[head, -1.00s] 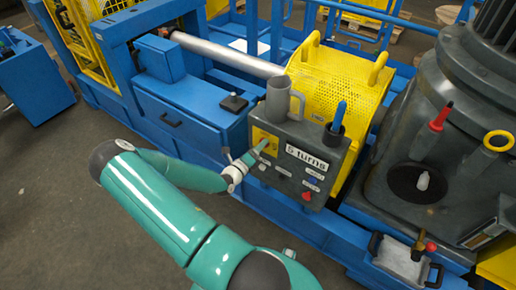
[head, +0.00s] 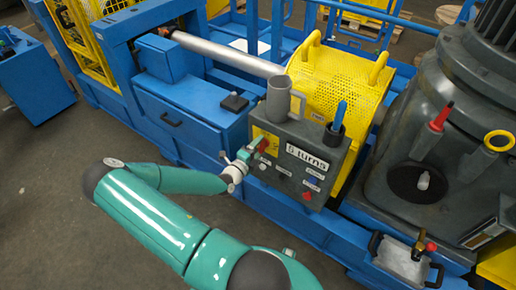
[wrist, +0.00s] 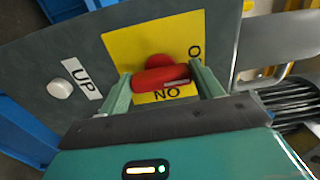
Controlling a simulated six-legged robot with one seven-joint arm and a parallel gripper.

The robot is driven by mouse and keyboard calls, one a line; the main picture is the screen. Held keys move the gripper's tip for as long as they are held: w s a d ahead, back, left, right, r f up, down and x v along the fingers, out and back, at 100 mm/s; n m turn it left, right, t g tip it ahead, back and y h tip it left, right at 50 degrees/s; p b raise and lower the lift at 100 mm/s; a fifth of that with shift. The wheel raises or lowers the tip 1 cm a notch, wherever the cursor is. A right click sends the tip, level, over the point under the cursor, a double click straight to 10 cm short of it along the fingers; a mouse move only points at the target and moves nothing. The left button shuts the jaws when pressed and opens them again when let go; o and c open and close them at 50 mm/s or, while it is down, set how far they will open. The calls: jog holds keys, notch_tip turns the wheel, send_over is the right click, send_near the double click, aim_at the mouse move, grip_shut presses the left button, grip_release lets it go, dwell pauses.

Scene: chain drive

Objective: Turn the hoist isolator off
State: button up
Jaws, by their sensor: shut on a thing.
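The hoist isolator is a red rotary handle (wrist: 150,80) on a yellow plate (wrist: 125,45) of the grey control box (head: 335,165). My gripper (wrist: 163,86) is shut on the handle, with one green finger at each end of it. In the wrist view the handle lies nearly crosswise. The word ON reads upside down just below it, and a partly hidden letter O shows to its right. In the head view my gripper (head: 256,147) reaches the box's left side, where a bit of red (head: 264,145) shows at the fingertips.
A white button (wrist: 60,88) marked UP is beside the plate. A grey mug (head: 278,100) and a blue-handled tool (head: 335,125) stand on top. A yellow mesh guard (head: 325,70) is behind.

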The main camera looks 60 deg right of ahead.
dwell(0.3)
jog(key=o, duration=1)
jog(key=shift+a, duration=0.1)
jog(key=a, duration=0.4)
jog(key=w+a, duration=0.1)
jog(key=a, duration=0.4)
jog(key=w+a, duration=0.1)
jog(key=a, duration=0.3)
jog(key=shift+w+a, duration=0.1)
jog(key=shift+a, duration=0.2)
